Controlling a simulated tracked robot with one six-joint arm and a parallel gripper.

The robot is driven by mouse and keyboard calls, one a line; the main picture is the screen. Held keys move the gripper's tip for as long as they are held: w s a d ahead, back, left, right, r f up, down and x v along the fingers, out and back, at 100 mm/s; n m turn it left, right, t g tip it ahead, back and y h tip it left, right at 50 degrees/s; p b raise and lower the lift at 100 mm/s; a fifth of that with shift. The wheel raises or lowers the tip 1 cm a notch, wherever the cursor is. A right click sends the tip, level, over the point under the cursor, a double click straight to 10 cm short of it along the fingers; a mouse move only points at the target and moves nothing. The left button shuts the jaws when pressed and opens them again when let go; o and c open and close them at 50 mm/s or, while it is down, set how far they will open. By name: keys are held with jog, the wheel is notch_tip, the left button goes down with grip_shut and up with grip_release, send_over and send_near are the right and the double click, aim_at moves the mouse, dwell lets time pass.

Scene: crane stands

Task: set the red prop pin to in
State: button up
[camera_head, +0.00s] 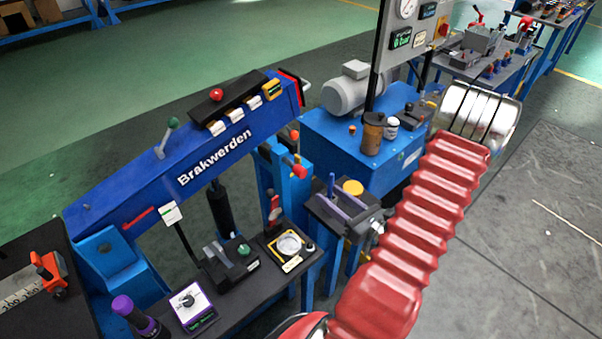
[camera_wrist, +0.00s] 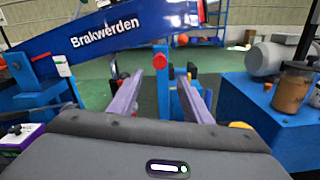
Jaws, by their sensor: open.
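A red-knobbed pin (camera_head: 299,171), which looks like the red prop pin, is at the blue upright bracket (camera_head: 287,182) right of the blue crane boom (camera_head: 215,143). I cannot tell whether it is in or out. In the wrist view a red knob (camera_wrist: 182,73) shows at the blue post (camera_wrist: 163,88), beyond and between my two purple fingers. A second, smaller red knob (camera_wrist: 183,39) is above it. My gripper (camera_head: 322,184) is just right of the bracket, open and empty, with its fingers apart; it also shows in the wrist view (camera_wrist: 172,78).
A blue pump unit (camera_head: 345,140) with a grey motor (camera_head: 352,88) and a brown jar (camera_head: 372,133) stands close on the right. The boom is on the left. A dark bench (camera_head: 235,297) with a gauge and switches is below left.

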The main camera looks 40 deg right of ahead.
aim_at(304, 174)
jog(key=shift+w, duration=0.1)
jog(key=shift+w+d, duration=0.2)
jog(key=shift+w, duration=3.25)
jog(key=shift+w+d, duration=0.15)
jog(key=shift+w, duration=3.25)
jog(key=shift+c, duration=0.6)
grip_shut()
